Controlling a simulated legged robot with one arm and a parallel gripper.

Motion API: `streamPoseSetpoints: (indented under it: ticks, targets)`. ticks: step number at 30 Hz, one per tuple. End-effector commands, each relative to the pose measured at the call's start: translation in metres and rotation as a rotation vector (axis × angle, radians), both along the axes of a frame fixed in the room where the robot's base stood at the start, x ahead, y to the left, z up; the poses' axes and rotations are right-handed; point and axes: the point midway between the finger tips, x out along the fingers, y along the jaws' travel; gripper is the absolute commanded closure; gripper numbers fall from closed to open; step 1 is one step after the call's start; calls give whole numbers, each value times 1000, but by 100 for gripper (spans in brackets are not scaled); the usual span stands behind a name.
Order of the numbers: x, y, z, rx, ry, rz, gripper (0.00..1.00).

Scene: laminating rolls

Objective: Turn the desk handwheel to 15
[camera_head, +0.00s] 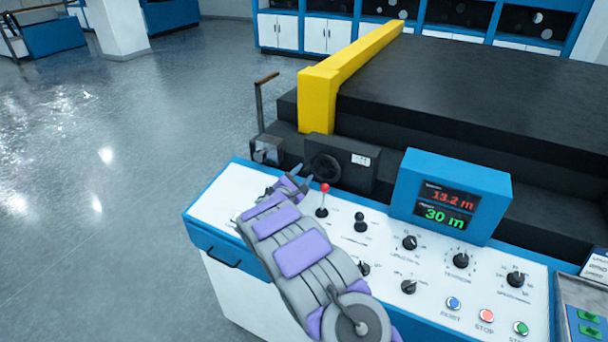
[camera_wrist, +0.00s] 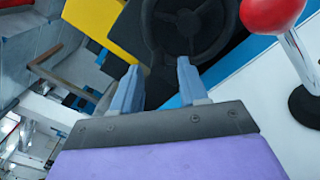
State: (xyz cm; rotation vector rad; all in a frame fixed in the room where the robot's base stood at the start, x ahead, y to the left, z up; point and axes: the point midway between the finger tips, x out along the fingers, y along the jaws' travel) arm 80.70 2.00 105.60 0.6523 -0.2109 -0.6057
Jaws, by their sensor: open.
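The handwheel (camera_head: 325,167) is a black spoked wheel on the front of a dark box behind the control desk (camera_head: 216,200). It fills the upper middle of the wrist view (camera_wrist: 187,25), partly cut off by the top edge. My gripper (camera_head: 301,175) is at the desk's back left, just in front of and left of the wheel. In the wrist view its two fingers (camera_wrist: 158,82) are apart and empty, pointing at the wheel's lower part. I cannot tell whether a fingertip touches the rim. A display (camera_head: 450,202) reads 13.2 m in red and 30 m in green.
A red-knobbed lever (camera_head: 323,200) stands close to the right of my gripper; its red ball looms in the wrist view (camera_wrist: 272,12). A yellow bar (camera_head: 345,75) rises behind. Open floor lies left.

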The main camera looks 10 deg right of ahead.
Motion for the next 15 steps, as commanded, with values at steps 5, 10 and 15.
streamPoseSetpoints:
  ticks: [5, 10, 15]
  targets:
    - [13, -8, 1, 1, -2, 0, 57]
    - [15, -10, 1, -1, -2, 1, 57]
    - [15, -10, 1, -1, -1, 2, 57]
